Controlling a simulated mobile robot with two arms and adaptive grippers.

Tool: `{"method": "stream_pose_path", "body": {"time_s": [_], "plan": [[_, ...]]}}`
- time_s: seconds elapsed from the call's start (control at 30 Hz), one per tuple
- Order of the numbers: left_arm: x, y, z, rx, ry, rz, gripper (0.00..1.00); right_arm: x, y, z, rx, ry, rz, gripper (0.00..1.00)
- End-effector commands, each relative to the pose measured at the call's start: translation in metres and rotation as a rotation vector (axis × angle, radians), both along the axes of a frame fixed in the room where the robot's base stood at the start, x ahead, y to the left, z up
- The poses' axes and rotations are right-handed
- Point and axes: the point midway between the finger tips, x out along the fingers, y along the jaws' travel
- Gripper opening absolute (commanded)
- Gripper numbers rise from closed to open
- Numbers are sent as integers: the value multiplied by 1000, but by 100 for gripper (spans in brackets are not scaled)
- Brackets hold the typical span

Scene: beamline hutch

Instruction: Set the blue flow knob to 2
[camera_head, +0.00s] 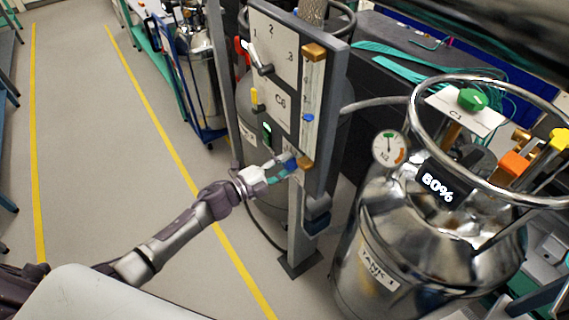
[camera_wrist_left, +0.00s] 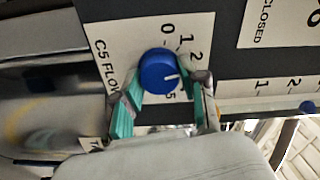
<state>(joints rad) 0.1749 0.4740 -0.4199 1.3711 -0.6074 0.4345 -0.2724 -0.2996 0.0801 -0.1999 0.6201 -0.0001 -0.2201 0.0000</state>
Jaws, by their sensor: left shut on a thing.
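The round blue flow knob (camera_wrist_left: 160,70) sits on a white dial plate (camera_wrist_left: 112,57) marked C5 FLOW, on a grey post. Its white mark points to the right in the left wrist view, a little past the printed 2. Part of the scale beyond 2 is hidden by a finger. My left gripper (camera_wrist_left: 167,86) is shut on the knob, with a teal-padded finger on either side. In the head view the left gripper (camera_head: 280,171) reaches the lower part of the post, and the knob (camera_head: 291,163) is partly covered. My right gripper is not in view.
The post panel (camera_head: 283,62) carries a lever (camera_head: 258,62) and a clear flow tube (camera_head: 313,85) close above the gripper. Open floor (camera_head: 110,150) lies to the left.

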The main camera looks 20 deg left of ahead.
Motion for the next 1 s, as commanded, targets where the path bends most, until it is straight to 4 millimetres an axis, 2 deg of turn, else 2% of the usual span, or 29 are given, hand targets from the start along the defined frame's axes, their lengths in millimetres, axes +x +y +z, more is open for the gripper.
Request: {"method": "stream_pose_path", "body": {"time_s": [0.63, 0.67, 0.7, 0.8, 1.0], "plan": [[0, 1, -1, -35, 30, 2, 7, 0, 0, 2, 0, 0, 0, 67], [0, 1, -1, -35, 30, 2, 47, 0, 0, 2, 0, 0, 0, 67], [0, 1, -1, -35, 30, 2, 54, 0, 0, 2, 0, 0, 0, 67], [0, 0, -1, -35, 30, 1, 67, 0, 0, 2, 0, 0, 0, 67], [0, 0, -1, -35, 29, 1, 67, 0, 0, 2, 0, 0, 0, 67]]}}
